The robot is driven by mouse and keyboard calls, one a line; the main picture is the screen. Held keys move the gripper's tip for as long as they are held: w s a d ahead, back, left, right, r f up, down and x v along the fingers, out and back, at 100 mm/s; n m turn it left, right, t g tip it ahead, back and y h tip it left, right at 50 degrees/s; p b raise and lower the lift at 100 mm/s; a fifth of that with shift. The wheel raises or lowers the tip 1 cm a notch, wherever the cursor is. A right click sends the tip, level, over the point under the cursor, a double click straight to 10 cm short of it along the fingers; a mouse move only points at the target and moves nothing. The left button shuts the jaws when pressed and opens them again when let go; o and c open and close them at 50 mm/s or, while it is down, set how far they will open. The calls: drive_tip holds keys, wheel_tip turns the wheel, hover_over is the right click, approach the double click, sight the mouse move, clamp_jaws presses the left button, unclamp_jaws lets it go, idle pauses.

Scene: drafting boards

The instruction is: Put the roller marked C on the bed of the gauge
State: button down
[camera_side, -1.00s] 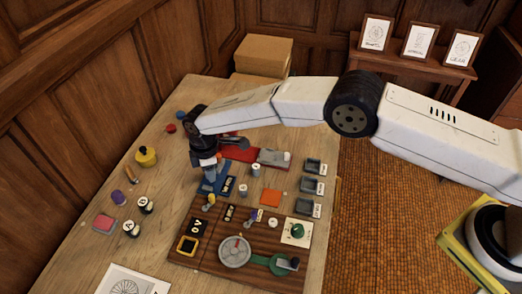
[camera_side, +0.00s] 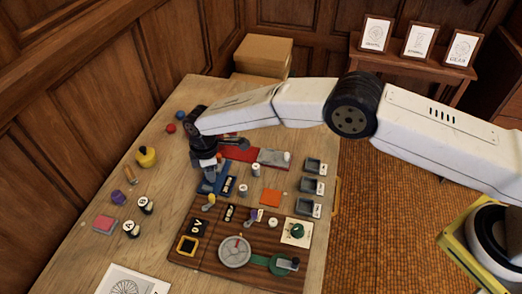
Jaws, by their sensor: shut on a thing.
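My gripper (camera_side: 207,172) points down over a blue block with a dark, white-lettered plate (camera_side: 229,186), which looks like the gauge. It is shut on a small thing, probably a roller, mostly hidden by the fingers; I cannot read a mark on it. The held thing is at or just above the blue block; I cannot tell whether it touches. Two small grey cylinders with pale tops, one (camera_side: 256,169) and another (camera_side: 243,190), stand right of the block. Two white-topped black cylinders with letters, one (camera_side: 145,205) and another (camera_side: 131,229), stand at the left; neither letter clearly reads C.
A yellow pot (camera_side: 146,156), a purple piece (camera_side: 117,197) and a pink pad (camera_side: 105,224) lie at the left. Grey trays (camera_side: 312,187) line the right edge. A brown board (camera_side: 205,255) with a dial (camera_side: 235,250) lies in front. A red piece (camera_side: 240,154) lies behind.

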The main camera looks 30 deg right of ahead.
drive_tip(key=shift+f, duration=0.85)
idle(0.8)
drive_tip(key=shift+c, duration=1.9)
unclamp_jaws()
drive_tip(key=shift+c, duration=1.4)
drive_tip(key=shift+o, duration=1.1)
drive_tip(key=shift+r, duration=0.1)
drive_tip(key=shift+r, duration=3.4)
